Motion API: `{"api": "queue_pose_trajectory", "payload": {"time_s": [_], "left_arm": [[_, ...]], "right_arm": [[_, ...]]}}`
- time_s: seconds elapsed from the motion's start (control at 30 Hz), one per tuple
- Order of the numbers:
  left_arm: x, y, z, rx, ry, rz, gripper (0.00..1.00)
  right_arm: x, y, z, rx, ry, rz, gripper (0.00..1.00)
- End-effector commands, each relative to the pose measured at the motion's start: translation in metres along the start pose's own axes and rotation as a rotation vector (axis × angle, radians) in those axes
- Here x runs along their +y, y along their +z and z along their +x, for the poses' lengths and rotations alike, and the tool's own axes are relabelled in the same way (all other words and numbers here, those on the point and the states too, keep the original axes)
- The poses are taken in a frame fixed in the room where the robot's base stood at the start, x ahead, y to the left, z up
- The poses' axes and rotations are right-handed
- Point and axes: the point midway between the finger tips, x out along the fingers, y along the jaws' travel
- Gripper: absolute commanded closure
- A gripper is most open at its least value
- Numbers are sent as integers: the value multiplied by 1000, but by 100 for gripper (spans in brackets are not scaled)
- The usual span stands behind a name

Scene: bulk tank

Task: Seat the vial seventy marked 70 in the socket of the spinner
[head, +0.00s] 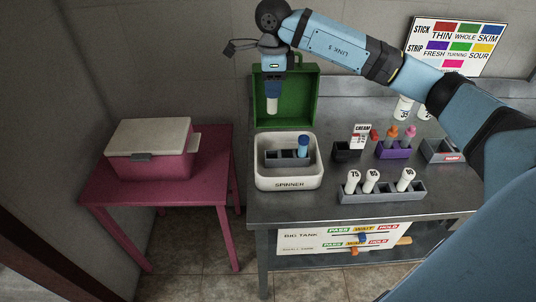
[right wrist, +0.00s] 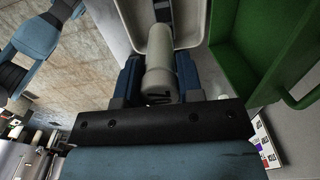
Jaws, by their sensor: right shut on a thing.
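My right gripper (head: 272,92) points down, shut on a white vial (head: 271,105), held upright above the back part of the spinner and apart from it. The right wrist view shows the vial (right wrist: 160,60) between the blue fingers (right wrist: 160,78); a dark mark is partly visible on it, but I cannot read the number. The spinner (head: 289,184) is a white open tub with its name on the front. Inside it stands a grey socket block (head: 281,161), with a blue-topped vial (head: 303,146) in its right end. My left gripper is not in view.
An open green case (head: 286,95) stands behind the spinner. A grey rack (head: 382,194) with white numbered vials stands at right, with a purple holder (head: 393,150) and dark cream box (head: 347,150) behind. A pink table (head: 150,200) with a cooler (head: 150,150) stands at left.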

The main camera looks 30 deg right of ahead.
Motion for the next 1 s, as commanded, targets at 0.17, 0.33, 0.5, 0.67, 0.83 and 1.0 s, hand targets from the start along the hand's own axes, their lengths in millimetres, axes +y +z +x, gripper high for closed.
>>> {"api": "queue_pose_trajectory", "payload": {"time_s": [0.17,0.33,0.5,0.67,0.83,1.0], "left_arm": [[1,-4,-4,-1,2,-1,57],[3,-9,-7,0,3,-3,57],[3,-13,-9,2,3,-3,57],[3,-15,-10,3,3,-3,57],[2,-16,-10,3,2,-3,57],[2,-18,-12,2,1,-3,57]], "right_arm": [[1,-1,42,4,7,-1,90],[1,-1,88,4,6,0,90],[1,0,128,2,4,0,90],[0,0,146,1,2,0,90],[1,-1,159,2,3,0,90],[1,0,185,2,4,1,90]]}}
